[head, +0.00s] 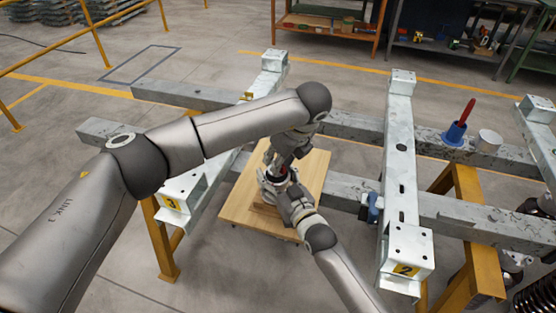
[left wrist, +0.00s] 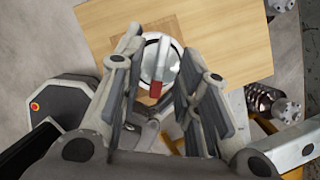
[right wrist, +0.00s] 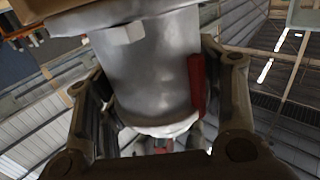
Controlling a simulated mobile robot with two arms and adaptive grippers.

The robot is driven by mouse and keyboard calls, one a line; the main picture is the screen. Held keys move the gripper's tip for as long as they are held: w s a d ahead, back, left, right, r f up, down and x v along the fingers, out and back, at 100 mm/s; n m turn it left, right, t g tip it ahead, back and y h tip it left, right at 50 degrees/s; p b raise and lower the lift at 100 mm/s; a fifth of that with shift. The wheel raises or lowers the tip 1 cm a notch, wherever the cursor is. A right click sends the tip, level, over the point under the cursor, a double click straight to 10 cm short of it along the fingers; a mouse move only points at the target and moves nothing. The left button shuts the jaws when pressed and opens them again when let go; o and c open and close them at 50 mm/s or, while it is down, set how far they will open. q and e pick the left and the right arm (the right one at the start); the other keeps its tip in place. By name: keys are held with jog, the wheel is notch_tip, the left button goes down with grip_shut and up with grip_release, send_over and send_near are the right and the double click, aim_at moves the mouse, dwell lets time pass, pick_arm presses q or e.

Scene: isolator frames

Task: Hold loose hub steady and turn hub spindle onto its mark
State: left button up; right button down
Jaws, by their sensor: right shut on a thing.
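The loose hub (head: 266,183) is a silver cylinder standing on a wooden board. In the right wrist view the hub (right wrist: 150,70) has a red strip (right wrist: 197,85) and a small pale block (right wrist: 118,34) on its side. My right gripper (head: 290,196) is shut on the hub, one finger on each side. In the left wrist view the hub spindle (left wrist: 158,62) shows from above as a round top with a white bar and red end. My left gripper (left wrist: 165,45) is open above it, fingers on either side and apart from the bar. In the head view my left wrist partly hides the spindle.
The wooden board (head: 237,202) lies between galvanised beams. A blue holder with a red-handled tool (head: 455,133) and a pale cylinder (head: 489,141) stand on the right beam.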

pick_arm(q)
jog(key=shift+w+a+f, duration=0.2)
jog(key=shift+f, duration=0.45)
grip_shut()
jog(key=shift+m, duration=0.3)
jog(key=m+h, duration=0.1)
jog(key=m, duration=0.1)
jog(key=m+t+h, duration=0.1)
jog(key=m, duration=0.2)
jog(key=shift+s+a+m, duration=0.1)
jog(key=shift+a+m, duration=0.05)
jog(key=shift+m, duration=0.15)
jog(key=m+h, duration=0.2)
jog(key=m, duration=0.3)
jog(key=shift+m, duration=0.3)
pick_arm(e)
jog(key=shift+f, duration=0.1)
